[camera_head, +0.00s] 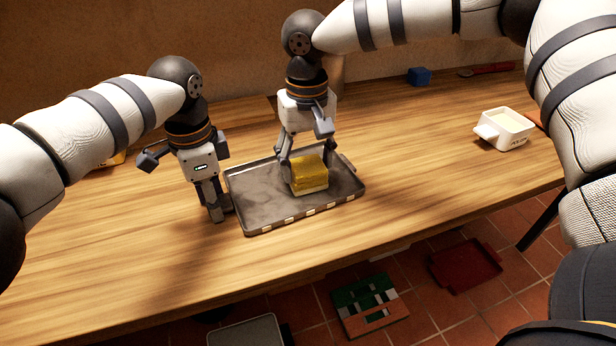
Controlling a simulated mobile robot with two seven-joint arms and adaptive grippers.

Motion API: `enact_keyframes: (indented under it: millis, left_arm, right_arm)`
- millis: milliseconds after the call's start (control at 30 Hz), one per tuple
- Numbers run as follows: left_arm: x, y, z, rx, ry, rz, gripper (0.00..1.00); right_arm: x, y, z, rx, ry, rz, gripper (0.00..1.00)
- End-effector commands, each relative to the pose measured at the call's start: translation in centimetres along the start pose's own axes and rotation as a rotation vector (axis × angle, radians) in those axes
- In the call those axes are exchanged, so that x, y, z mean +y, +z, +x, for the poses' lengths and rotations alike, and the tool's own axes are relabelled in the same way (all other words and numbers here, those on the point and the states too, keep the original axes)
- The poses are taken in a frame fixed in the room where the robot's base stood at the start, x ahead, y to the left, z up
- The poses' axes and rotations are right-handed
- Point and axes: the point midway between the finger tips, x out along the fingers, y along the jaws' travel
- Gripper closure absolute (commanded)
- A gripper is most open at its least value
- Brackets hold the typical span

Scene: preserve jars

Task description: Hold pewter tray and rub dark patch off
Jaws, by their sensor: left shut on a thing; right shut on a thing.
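The pewter tray (262,205) lies flat on the wooden table, dark grey with a low rim and pale marks along its front edge. My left gripper (221,215) points down at the tray's left edge and is shut on that rim. My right gripper (289,177) is over the tray, shut on a yellow sponge (309,174) with a paler lower layer. The sponge rests on or just above the right part of the tray. Darker smudging shows on the tray's surface, but I cannot make out the patch's exact outline; the sponge and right gripper hide part of the tray.
A white container (503,130) with pale contents stands at the table's right. A blue block (419,76) and a red-handled tool (486,69) lie at the back. The table front is clear. A red tray (466,266) and a patterned box (369,305) are on the tiled floor below.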

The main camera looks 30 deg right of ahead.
Motion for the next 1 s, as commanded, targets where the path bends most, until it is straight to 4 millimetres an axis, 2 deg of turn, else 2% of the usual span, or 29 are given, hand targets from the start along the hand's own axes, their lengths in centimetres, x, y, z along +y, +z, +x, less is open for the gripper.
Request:
enact_keyframes:
  millis: [133,633,1000]
  left_arm:
    - [0.1,0.0,0.3,0.0,0.004,0.0,1.0]
    - [0.1,0.0,0.3,0.0,0.004,0.001,1.0]
    - [0.1,0.0,0.3,0.0,0.004,0.0,1.0]
  right_arm:
    - [-1.1,0.1,0.2,-0.003,0.0,-0.001,0.71]
    - [-1.0,0.2,0.2,-0.003,0.0,0.001,0.71]
    - [2.1,-0.1,0.2,-0.003,0.001,0.003,0.71]
